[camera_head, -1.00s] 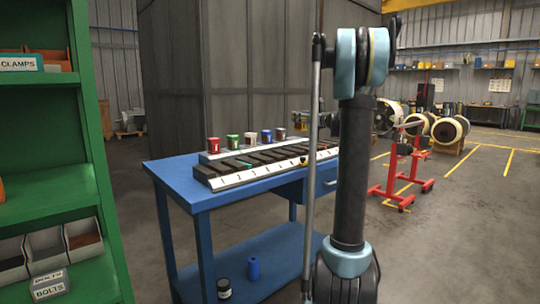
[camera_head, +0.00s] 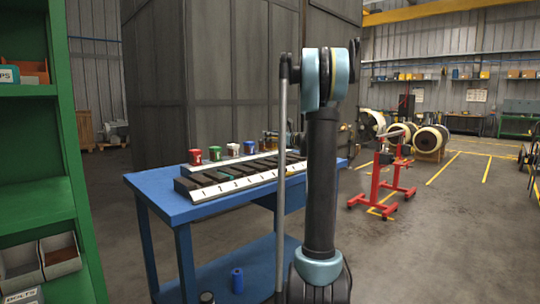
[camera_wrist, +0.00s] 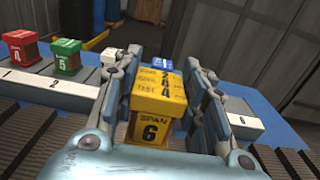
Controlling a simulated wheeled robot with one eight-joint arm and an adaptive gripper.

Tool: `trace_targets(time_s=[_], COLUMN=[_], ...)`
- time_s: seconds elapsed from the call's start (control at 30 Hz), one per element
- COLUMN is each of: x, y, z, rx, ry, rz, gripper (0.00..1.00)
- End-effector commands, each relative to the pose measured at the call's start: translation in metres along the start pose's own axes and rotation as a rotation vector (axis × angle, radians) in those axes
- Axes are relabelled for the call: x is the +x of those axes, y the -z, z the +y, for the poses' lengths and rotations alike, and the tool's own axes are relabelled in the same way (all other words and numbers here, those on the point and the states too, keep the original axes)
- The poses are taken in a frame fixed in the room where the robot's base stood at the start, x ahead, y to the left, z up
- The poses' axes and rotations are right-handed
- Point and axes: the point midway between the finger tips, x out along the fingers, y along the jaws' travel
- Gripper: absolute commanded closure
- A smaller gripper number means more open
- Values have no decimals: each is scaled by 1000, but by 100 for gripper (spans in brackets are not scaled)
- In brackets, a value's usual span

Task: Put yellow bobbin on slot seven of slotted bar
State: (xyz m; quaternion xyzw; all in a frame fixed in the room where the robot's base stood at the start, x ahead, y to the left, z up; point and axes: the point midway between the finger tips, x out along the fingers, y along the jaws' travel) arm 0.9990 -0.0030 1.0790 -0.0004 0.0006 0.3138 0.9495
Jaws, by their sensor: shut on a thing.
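The yellow bobbin (camera_wrist: 160,95), marked SPAN 6, stands between the two fingers of my gripper (camera_wrist: 170,85) in the wrist view. My gripper is shut on it; I cannot tell whether its base touches anything. The slotted bar (camera_head: 205,194) lies along the blue table, with dark blocks and a white numbered front strip. Its dark ribbed blocks also show at the bottom of the wrist view (camera_wrist: 25,125).
Behind the bar, a white numbered rack (camera_wrist: 50,88) carries a red bobbin (camera_wrist: 24,48), a green bobbin (camera_wrist: 65,57), a white one (camera_wrist: 110,57) and a blue one (camera_wrist: 162,62). A green shelf (camera_head: 35,185) stands left of the blue table (camera_head: 152,190). A red stand (camera_head: 380,185) is at right.

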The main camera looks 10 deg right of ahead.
Motion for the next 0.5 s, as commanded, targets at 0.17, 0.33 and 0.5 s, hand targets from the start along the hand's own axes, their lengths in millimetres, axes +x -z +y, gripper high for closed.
trace_targets(time_s=[0.17, 0.33, 0.5], x=[0, 0, 0], y=[18, 28, 50], z=[0, 0, 0], rx=[0, 0, 0], ry=[0, 0, 0], rz=[0, 0, 0], gripper=[93, 93, 93])
